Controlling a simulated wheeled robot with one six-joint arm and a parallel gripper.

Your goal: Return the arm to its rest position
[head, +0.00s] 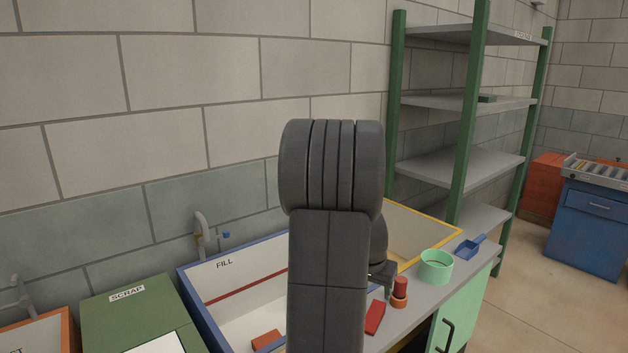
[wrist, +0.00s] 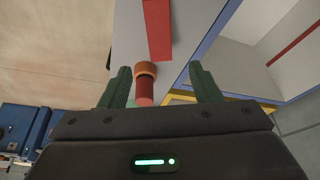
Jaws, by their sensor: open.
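My arm rises through the middle of the head view and hides much of the counter. My gripper (wrist: 158,68) shows in the wrist view with its two green fingers spread apart, open. In the head view only part of it shows, just right of the arm above the counter. A red cylinder (head: 400,286) with an orange base (head: 399,301) stands on the counter beside it. In the wrist view the cylinder (wrist: 145,87) appears between the fingers, with no visible contact. A red bar (head: 375,317) lies on the counter close by.
A blue-rimmed FILL basin (head: 237,265) and a yellow-rimmed basin (head: 425,218) lie behind the arm. A mint cup (head: 435,268) and a blue scoop (head: 470,247) sit at the counter's right. A green-posted shelf (head: 460,160) stands behind.

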